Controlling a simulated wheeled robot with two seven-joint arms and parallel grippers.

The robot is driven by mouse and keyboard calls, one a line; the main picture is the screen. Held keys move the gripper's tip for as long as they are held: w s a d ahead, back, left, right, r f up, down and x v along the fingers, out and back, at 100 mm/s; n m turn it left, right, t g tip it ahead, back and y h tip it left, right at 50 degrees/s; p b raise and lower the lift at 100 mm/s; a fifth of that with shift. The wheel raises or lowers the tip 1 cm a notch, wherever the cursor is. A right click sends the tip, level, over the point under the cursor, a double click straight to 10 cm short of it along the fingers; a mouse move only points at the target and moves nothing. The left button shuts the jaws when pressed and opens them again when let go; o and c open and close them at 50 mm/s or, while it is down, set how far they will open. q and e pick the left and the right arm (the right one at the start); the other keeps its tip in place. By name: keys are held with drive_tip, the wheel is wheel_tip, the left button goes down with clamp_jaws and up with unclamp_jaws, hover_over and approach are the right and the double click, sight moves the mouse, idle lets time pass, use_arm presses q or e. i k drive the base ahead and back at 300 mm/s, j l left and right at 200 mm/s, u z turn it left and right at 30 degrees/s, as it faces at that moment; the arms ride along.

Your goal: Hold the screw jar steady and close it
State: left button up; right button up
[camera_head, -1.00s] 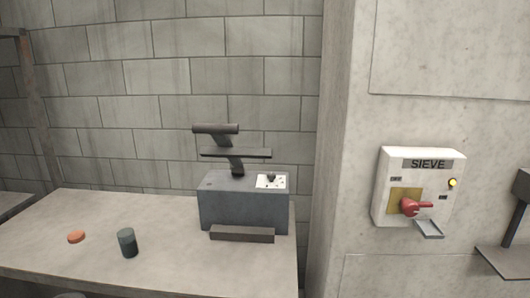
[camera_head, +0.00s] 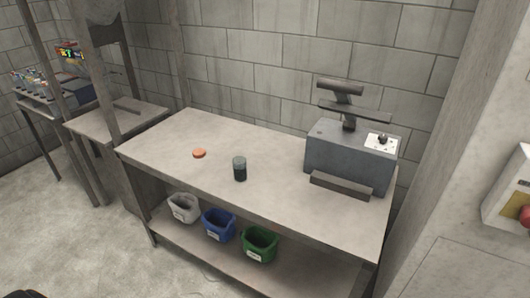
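The screw jar (camera_head: 239,169) is a small dark cylinder with a paler upper part. It stands upright near the middle of the grey workbench (camera_head: 275,202). An orange disc (camera_head: 199,153), which looks like the jar's lid, lies flat on the bench to the left of the jar and apart from it. Neither of my grippers shows in the head view.
A grey machine (camera_head: 345,155) stands on the bench's right side. White (camera_head: 183,208), blue (camera_head: 219,225) and green bins (camera_head: 259,244) sit on the lower shelf. A smaller table (camera_head: 117,121) stands at the left. The floor (camera_head: 75,235) at front left is open.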

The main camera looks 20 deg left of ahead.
sight(240, 167)
drive_tip(key=u, duration=1.3)
